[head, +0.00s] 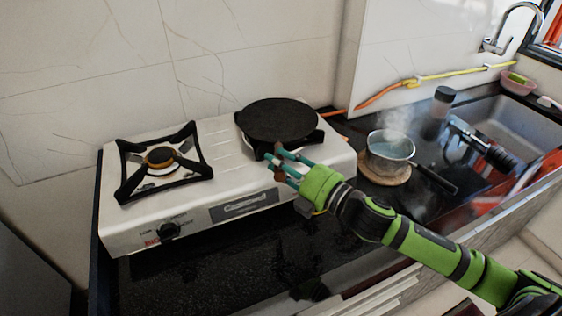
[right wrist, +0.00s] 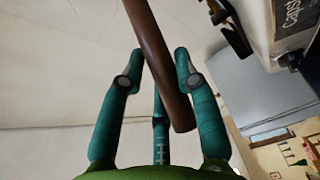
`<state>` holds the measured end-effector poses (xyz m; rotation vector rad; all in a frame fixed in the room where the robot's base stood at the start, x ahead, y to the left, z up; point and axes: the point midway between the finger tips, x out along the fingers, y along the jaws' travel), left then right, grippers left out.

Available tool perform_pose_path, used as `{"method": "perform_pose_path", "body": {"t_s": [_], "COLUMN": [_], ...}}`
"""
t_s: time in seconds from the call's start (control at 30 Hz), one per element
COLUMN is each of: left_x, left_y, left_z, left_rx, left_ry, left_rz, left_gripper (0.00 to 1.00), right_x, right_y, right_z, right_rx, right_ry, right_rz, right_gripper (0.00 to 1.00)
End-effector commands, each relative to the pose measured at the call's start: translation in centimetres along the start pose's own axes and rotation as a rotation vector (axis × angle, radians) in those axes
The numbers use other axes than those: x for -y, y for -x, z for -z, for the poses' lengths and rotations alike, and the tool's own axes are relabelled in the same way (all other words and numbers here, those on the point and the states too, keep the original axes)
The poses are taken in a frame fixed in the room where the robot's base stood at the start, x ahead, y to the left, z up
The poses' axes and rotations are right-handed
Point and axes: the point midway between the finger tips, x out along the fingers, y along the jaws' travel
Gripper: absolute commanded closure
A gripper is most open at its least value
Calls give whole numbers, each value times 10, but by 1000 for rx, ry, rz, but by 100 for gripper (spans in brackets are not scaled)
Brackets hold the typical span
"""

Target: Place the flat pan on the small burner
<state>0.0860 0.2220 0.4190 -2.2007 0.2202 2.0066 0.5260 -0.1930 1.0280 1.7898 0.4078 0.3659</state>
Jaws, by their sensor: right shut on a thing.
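The flat pan (head: 279,119) is a dark, round, shallow pan. It sits at the right end of the white two-burner stove (head: 232,207), over the right burner, which it mostly hides. The left burner (head: 161,158) is bare, with a black pan support around it. My right gripper (head: 282,168) is at the pan's front edge, shut on the pan's handle. In the right wrist view the brown handle (right wrist: 161,50) runs between the teal fingers of the gripper (right wrist: 160,66). My left gripper is not in view.
A steaming pot (head: 390,147) stands on a wooden board right of the stove, its handle toward the right. A dark-lidded jar (head: 437,113) stands behind it. A sink (head: 510,115) is at the far right. The tiled wall is close behind the stove.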

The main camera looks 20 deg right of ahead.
Motion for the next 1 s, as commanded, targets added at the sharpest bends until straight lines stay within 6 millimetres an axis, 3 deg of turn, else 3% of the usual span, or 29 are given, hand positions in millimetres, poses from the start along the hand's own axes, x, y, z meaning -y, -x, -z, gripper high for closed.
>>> {"method": "perform_pose_path", "body": {"t_s": [0.13, 0.17, 0.2, 0.67, 1.0], "left_x": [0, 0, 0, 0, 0], "left_y": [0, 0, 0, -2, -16], "left_z": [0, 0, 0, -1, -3], "left_rx": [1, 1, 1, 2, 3], "left_ry": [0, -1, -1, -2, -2], "left_rz": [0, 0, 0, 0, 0], "left_gripper": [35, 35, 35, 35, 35], "right_x": [-4, 2, 1, 2, 5], "right_y": [0, 0, 0, 6, 48], "right_z": [1, 0, 0, 0, -1], "right_rx": [-5, 2, 1, 1, 3], "right_ry": [10, -6, -6, -6, -7], "right_rz": [-9, 3, 3, 3, 6], "right_gripper": [100, 60, 45, 45, 45]}}
